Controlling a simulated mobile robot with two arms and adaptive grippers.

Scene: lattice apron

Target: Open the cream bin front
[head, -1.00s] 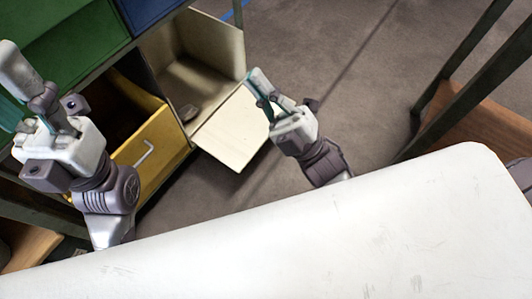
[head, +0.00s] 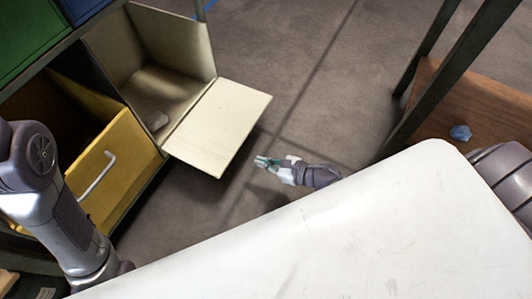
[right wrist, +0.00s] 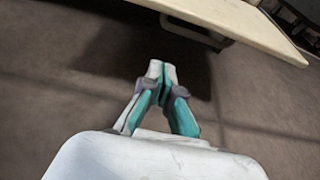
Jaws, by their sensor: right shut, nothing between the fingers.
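The cream bin (head: 178,38) is in the rack at upper left in the head view. Its cream front (head: 220,125) is folded down and out, so the inside shows. A small greyish thing (head: 155,120) lies inside. My right gripper (head: 258,160) is shut and empty, apart from the front, just beyond its outer edge and seemingly lower. In the right wrist view the closed fingers (right wrist: 161,70) are over bare floor, and the front's edge (right wrist: 245,22) with a handle under it (right wrist: 195,32) crosses the top. My left gripper is out of view; only its arm shows.
A yellow bin (head: 118,165) with a pale handle stands partly open beside the cream one. Green and blue bins (head: 35,30) are above. A wooden shelf (head: 490,115) with a small blue-grey object (head: 460,132) is at right. The floor between is clear.

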